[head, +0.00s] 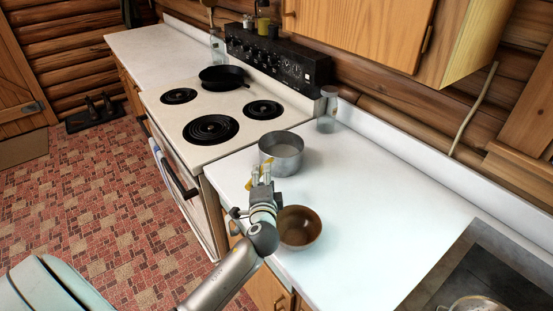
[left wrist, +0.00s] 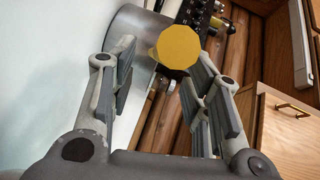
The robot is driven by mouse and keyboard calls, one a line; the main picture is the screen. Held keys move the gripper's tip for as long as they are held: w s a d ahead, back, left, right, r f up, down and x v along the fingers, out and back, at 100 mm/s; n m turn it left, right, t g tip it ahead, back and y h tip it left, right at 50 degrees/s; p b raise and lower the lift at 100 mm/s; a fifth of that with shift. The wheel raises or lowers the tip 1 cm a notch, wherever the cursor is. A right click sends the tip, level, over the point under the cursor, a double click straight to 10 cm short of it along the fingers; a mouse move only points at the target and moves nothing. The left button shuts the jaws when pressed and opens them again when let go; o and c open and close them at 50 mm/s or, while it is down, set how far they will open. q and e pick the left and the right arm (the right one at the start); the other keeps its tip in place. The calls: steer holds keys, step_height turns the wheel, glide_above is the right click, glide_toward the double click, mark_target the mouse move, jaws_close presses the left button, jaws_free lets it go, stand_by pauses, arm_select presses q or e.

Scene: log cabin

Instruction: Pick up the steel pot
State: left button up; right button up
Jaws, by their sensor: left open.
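The steel pot (head: 284,158) stands upright on the white counter, close to the stove's near right corner. In the left wrist view the pot (left wrist: 137,32) shows as a grey curved wall beyond the fingers. My left gripper (head: 262,172) is open, just in front of the pot's near side, with its fingers pointing toward it. In the left wrist view the open fingers (left wrist: 160,88) stand apart, with the pot beyond the left finger. A flat yellow piece (left wrist: 178,48) shows between the fingertips; I cannot tell what it belongs to. My right gripper is out of view.
A brown bowl (head: 300,240) sits right beside my left wrist. A stove (head: 185,125) with a black skillet (head: 224,77) lies beyond. A glass jar (head: 327,112) stands at the back wall. The white counter (head: 385,200) is clear to the right, up to a dark inset (head: 500,268).

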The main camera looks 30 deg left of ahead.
arm_select(q)
steer(key=shift+p+x, duration=0.35)
steer(key=shift+x, duration=1.45)
jaws_close()
steer(key=shift+r, duration=0.15)
